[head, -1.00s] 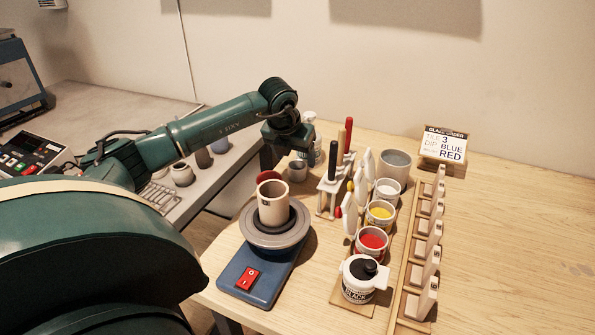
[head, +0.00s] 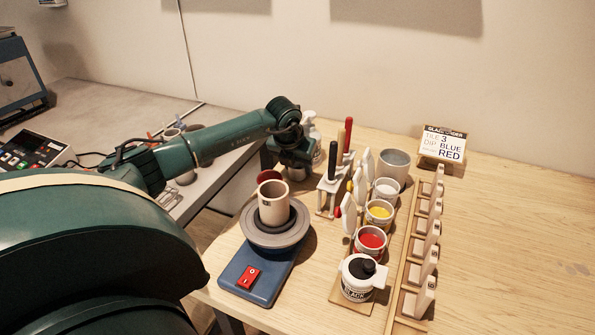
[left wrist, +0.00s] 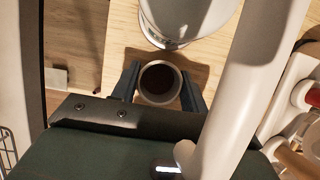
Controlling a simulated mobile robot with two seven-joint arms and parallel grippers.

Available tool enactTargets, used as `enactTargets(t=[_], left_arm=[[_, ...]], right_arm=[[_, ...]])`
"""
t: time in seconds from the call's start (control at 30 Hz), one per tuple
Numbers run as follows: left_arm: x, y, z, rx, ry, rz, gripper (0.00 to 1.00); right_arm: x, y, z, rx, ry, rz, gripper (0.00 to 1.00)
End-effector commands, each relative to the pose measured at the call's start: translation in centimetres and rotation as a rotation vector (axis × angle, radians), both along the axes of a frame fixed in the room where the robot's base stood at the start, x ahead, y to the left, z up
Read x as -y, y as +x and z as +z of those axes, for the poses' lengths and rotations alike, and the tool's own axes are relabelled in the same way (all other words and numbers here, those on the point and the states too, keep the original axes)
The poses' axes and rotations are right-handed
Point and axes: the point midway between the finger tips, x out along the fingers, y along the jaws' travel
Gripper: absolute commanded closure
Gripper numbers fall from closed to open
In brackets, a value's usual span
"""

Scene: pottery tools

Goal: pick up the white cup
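My left gripper (head: 287,166) points down at the back left of the wooden table, beside the tool rack. In the left wrist view the small pale round cup (left wrist: 160,82), with a dark inside, stands between the two dark fingers of this gripper (left wrist: 159,88). The fingers are apart, one on each side of the cup, and a narrow gap seems to show at the left finger. In the head view the gripper hides this cup. My right gripper is in neither view.
A tool rack (head: 328,185) stands close to the right of my left gripper. A white bottle (left wrist: 180,22) is just beyond the cup. A pottery wheel (head: 262,232) with a beige cylinder (head: 272,204) is in front. Glaze pots, including a red one (head: 371,240), stand right; the far right table is clear.

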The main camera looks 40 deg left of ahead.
Motion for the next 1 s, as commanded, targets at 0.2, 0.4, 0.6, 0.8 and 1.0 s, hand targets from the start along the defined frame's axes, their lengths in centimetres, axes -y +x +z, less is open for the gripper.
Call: enactTargets(t=[0.2,0.4,0.6,0.8,1.0], left_arm=[[0.0,0.0,0.0,0.0,0.0,0.0,0.77],[0.0,0.0,0.1,0.001,0.0,0.0,0.79],[0.0,0.1,0.6,0.003,0.0,0.001,0.79],[-1.6,-0.5,1.3,-0.002,0.003,0.005,0.79],[-5.5,-1.7,1.3,-0.001,0.003,0.007,0.79]], right_arm=[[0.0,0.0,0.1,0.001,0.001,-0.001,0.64],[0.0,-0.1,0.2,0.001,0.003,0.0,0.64],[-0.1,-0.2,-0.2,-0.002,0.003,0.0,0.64],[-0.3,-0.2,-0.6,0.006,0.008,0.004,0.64],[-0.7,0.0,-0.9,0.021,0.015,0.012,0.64]])
